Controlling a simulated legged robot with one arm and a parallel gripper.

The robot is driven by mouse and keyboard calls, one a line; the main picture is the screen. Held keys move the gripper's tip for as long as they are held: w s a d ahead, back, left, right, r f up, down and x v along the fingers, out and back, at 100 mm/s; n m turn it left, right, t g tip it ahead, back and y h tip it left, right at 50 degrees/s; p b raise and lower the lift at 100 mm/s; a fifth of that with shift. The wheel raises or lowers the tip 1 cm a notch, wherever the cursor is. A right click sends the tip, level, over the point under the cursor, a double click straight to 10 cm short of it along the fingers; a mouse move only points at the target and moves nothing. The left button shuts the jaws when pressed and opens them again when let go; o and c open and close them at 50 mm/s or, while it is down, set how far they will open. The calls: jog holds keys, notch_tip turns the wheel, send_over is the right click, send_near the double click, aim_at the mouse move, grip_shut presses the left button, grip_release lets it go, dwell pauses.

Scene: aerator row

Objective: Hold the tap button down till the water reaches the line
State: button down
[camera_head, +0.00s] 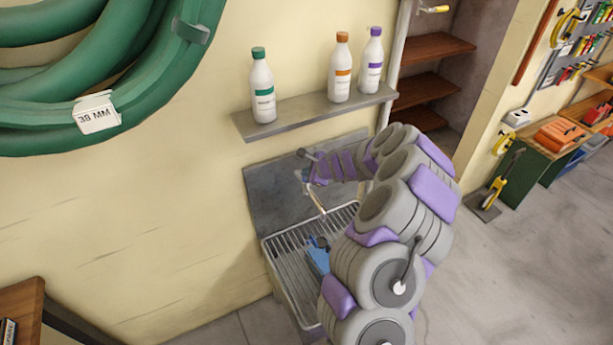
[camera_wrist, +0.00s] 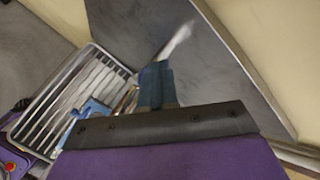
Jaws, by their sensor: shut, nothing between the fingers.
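My gripper (camera_head: 307,174) is at the grey back panel (camera_head: 262,195), above the left part of the drain grate (camera_head: 284,252). In the wrist view its dark blue fingers (camera_wrist: 158,86) are shut together with nothing between them. A thin pale spout-like piece (camera_head: 315,200) slants down just below the gripper toward the grate. A blurred whitish piece (camera_wrist: 176,42) shows beyond the fingertips in the wrist view. A blue object (camera_head: 319,254) stands on the grate, partly behind my arm; it also shows in the wrist view (camera_wrist: 92,108). I cannot make out the button, the water level or a line.
A shelf (camera_head: 300,117) above the panel holds a green-capped bottle (camera_head: 262,90), an orange-capped bottle (camera_head: 340,72) and a purple-capped bottle (camera_head: 371,55). A green hose coil (camera_head: 95,130) hangs upper left.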

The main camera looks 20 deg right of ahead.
jog(key=shift+r+p, duration=0.6)
jog(key=shift+r, duration=0.2)
jog(key=shift+r, duration=0.1)
notch_tip(320, 180, up, 5)
jog(key=p, duration=0.4)
jog(key=shift+p, duration=0.35)
jog(key=shift+s, duration=0.1)
